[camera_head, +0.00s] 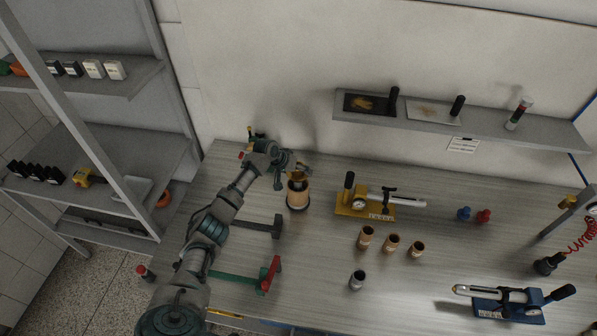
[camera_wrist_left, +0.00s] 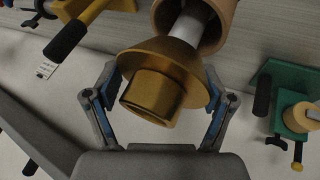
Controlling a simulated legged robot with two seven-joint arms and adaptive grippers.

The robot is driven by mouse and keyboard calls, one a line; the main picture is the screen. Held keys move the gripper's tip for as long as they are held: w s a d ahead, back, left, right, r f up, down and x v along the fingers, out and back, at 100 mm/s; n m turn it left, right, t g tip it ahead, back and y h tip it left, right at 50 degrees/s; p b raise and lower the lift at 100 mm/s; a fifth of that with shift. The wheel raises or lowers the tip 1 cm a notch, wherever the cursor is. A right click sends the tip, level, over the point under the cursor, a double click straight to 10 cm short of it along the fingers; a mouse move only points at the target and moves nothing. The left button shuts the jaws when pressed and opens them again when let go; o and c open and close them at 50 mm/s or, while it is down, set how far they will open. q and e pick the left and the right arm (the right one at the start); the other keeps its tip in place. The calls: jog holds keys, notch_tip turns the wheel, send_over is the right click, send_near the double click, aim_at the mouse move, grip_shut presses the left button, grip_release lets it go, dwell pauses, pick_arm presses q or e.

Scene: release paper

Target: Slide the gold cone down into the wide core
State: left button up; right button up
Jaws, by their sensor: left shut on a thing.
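The gold cone (camera_wrist_left: 160,88) is between the two fingers of my left gripper (camera_wrist_left: 161,78), which is shut on it. In the head view the left gripper (camera_head: 292,168) is above the wide core (camera_head: 298,198), a tan tube standing on the bench, with the cone (camera_head: 297,181) at its top. In the wrist view a pale shaft runs from the cone's wide end toward the open mouth of the wide core (camera_wrist_left: 222,22). How far the cone or shaft is inside the core is hard to tell. My right gripper is not in view.
A yellow gauge tool (camera_head: 365,205) stands right of the core. Several smaller cores (camera_head: 392,243) stand in front of it. A blue gauge tool (camera_head: 508,304) is at front right. A wall shelf (camera_head: 480,128) is behind.

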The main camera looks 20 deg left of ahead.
aim_at(298, 178)
pick_arm(q)
jog(key=shift+f+b, duration=0.5)
jog(key=shift+f, duration=0.5)
jog(key=shift+f+b, duration=0.4)
jog(key=shift+f, duration=0.3)
jog(key=o, duration=1.4)
jog(key=shift+s, duration=0.1)
jog(key=shift+o, duration=0.6)
jog(key=shift+f, duration=0.1)
jog(key=v, duration=1.1)
jog(key=shift+a+r, duration=0.25)
jog(key=shift+r, duration=0.05)
jog(key=shift+s, duration=0.1)
